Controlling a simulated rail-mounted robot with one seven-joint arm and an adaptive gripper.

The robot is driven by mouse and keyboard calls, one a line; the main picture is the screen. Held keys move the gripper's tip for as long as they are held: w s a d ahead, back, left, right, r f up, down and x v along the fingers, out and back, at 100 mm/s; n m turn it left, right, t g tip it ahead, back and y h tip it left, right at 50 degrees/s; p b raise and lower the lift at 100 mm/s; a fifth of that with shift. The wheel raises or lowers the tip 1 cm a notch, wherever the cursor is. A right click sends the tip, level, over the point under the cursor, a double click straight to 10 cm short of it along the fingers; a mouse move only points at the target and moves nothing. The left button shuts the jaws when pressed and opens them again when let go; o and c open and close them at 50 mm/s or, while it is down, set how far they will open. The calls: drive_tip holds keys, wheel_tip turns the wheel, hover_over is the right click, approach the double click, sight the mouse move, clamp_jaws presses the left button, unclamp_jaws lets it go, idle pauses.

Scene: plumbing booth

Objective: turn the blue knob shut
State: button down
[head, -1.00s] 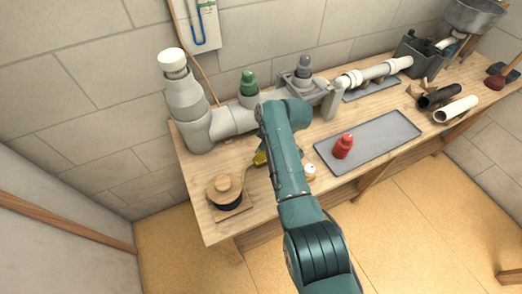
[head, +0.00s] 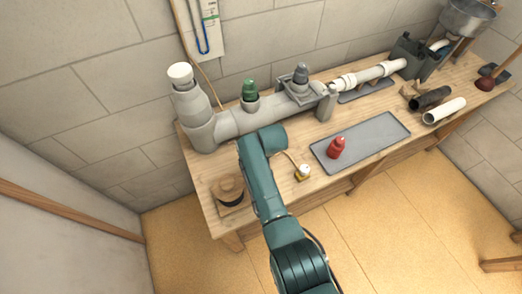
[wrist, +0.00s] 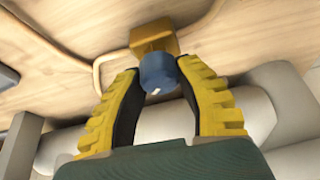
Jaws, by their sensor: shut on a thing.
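The blue knob (wrist: 157,74) shows in the wrist view between my fingertips. It is round, with a small pale mark on it, and joins a brass-yellow block (wrist: 153,38). My gripper (wrist: 162,80) has yellow ribbed fingers with dark inner pads, shut on the blue knob. In the head view my arm covers the blue knob and my fingers. Which way the knob is turned is not clear.
A grey pipe run (head: 245,119) with a green-capped fitting (head: 250,91) lies along the back of the wooden bench. A red bottle (head: 336,148) stands on a grey tray (head: 372,140). A small white-topped brass piece (head: 303,173) and a wooden spool (head: 228,188) flank my arm.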

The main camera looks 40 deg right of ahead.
drive_tip(key=m, duration=0.1)
drive_tip(key=m+h, duration=0.1)
drive_tip(key=m, duration=0.1)
drive_tip(key=m+g+b, duration=0.1)
drive_tip(key=shift+s+a+f+m, duration=0.1)
drive_tip(key=shift+a+f+m, duration=0.05)
drive_tip(key=shift+f+m, duration=0.2)
drive_tip(key=shift+m+g+h+b, duration=0.6)
drive_tip(key=shift+m+b, duration=0.45)
drive_tip(key=shift+m, duration=0.5)
drive_tip(key=c, duration=0.7)
unclamp_jaws()
drive_tip(key=shift+r, duration=0.1)
drive_tip(key=shift+o, duration=0.2)
drive_tip(key=shift+r, duration=0.15)
